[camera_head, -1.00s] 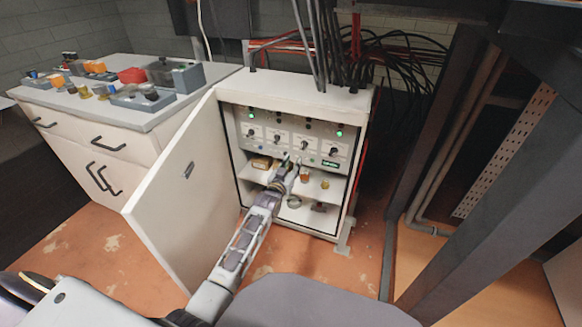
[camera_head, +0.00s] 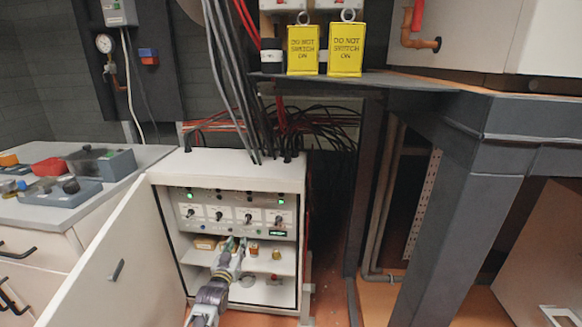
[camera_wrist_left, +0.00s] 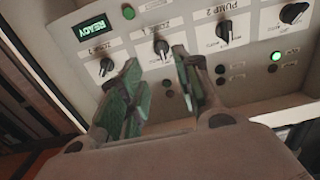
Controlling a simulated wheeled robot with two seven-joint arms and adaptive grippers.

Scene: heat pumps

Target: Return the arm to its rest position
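My left gripper (camera_head: 235,243) reaches from below into the open white control cabinet (camera_head: 230,166), in front of its shelf. In the left wrist view, the two green-padded fingers (camera_wrist_left: 157,58) are apart with nothing between them. Behind them is the knob panel (camera_wrist_left: 200,40), upside down in that view, with a green READY display (camera_wrist_left: 95,27). In the head view, the panel (camera_head: 232,213) has several black knobs and lit green lamps at both upper corners. My right gripper is in neither view.
The cabinet door (camera_head: 110,260) stands open to the left, beside the arm. Small items, including an orange jar (camera_head: 253,249), stand on the shelf. A drawer unit (camera_head: 140,160) is at left. Yellow DO NOT SWITCH ON tags (camera_head: 345,48) hang above right. A dark steel frame (camera_head: 450,190) stands right.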

